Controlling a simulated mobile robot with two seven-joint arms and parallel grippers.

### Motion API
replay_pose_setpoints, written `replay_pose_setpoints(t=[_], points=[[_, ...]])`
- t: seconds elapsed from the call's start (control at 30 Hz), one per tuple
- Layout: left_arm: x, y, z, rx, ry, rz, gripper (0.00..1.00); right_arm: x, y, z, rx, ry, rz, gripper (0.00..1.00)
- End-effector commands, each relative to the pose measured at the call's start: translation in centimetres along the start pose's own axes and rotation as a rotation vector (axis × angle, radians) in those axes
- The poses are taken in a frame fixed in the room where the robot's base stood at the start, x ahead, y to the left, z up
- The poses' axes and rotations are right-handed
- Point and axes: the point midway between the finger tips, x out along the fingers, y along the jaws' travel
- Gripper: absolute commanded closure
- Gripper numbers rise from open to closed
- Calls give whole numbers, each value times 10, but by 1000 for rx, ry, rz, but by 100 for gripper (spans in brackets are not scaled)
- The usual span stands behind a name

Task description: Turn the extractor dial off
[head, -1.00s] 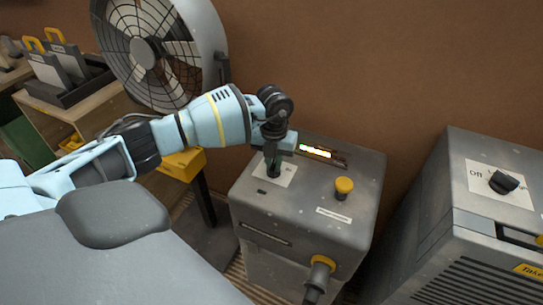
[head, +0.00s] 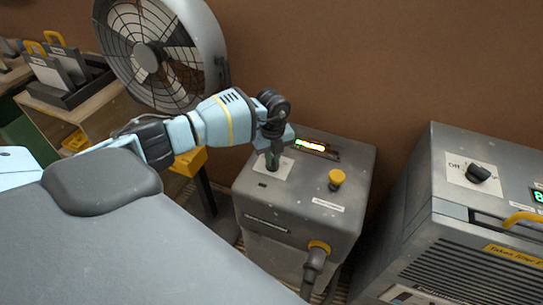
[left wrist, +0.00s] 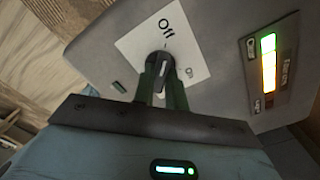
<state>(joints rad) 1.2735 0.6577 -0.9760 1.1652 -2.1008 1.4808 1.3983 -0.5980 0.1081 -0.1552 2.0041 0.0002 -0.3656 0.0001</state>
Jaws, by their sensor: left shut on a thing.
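My left gripper (head: 272,158) reaches down to the top of a grey box-shaped machine (head: 300,221). It is shut on a small dark dial (left wrist: 162,61), which shows in the left wrist view between the fingertips. The dial sits on a white label plate (left wrist: 135,45) marked "Off" and "On". "Off" stands beyond the dial and "On" to its right. The dial's narrow handle lies roughly in line with "Off"; its exact pointing is hard to tell. In the head view the gripper mostly hides the dial. My right gripper is not in view.
A lit bar (head: 311,145) and a yellow knob (head: 336,179) are on the same machine top. A second grey machine (head: 448,216) at the right has its own black dial (head: 479,173) marked "Off". A large fan (head: 150,50) stands behind my left arm.

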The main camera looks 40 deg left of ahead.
Motion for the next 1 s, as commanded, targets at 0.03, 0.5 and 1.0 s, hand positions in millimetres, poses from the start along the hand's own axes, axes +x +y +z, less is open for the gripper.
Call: replay_pose_setpoints(t=[0.03,0.5,1.0], points=[[-5,-2,3,-8,-7,-8,100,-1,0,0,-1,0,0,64],[-4,-2,3,-13,-7,-8,79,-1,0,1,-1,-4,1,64],[-9,-1,2,-10,-3,-3,65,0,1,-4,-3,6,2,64]])
